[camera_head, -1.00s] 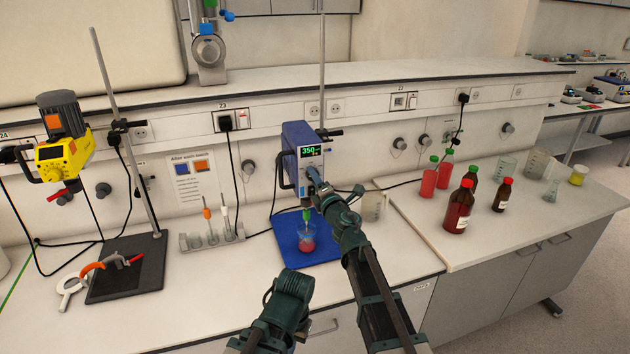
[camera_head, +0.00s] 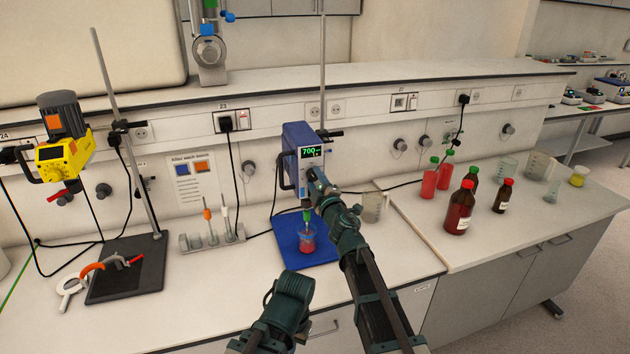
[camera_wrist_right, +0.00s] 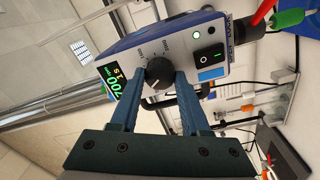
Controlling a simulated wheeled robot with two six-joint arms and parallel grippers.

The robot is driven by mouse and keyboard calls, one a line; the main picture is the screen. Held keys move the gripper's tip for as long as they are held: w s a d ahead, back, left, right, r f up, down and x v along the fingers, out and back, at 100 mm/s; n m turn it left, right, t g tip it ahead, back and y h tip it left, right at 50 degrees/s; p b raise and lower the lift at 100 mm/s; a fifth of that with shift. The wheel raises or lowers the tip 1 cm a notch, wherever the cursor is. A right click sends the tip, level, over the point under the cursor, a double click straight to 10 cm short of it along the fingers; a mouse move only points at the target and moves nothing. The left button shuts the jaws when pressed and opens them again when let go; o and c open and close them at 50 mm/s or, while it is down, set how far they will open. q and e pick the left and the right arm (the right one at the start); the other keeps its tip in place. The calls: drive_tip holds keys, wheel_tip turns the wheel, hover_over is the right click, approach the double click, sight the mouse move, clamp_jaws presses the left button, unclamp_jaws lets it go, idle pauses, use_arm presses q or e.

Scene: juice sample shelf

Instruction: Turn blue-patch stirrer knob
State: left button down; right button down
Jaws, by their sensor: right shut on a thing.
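The stirrer (camera_head: 295,140) has a tall blue housing and a green-lit display (camera_head: 311,152) reading 700. Its front panel in the right wrist view (camera_wrist_right: 212,50) carries a dark round knob (camera_wrist_right: 158,71) with a pale pointer line, a black switch (camera_wrist_right: 208,53) and a blue patch (camera_wrist_right: 212,74). My right gripper (camera_head: 314,176) reaches the panel in the head view and hides the knob there. In the right wrist view its blue fingers (camera_wrist_right: 158,80) are shut on the knob, one on each side. Part of my left arm shows at the bottom, but its fingers do not.
A beaker (camera_head: 308,242) with red liquid stands on the blue base plate (camera_head: 290,258) below the stirrer. A yellow stirrer (camera_head: 58,150) hangs on a stand at the left. A probe rack (camera_head: 212,240) stands between. Bottles (camera_head: 459,208) are at right. The front bench is clear.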

drive_tip(key=shift+m, duration=0.3)
idle(0.4)
drive_tip(key=shift+c, duration=1.9)
unclamp_jaws()
drive_tip(key=shift+s, duration=0.1)
drive_tip(key=v, duration=1.3)
drive_tip(key=shift+s+b, duration=0.3)
drive_tip(key=shift+s, duration=0.05)
drive_tip(key=shift+d, duration=0.1)
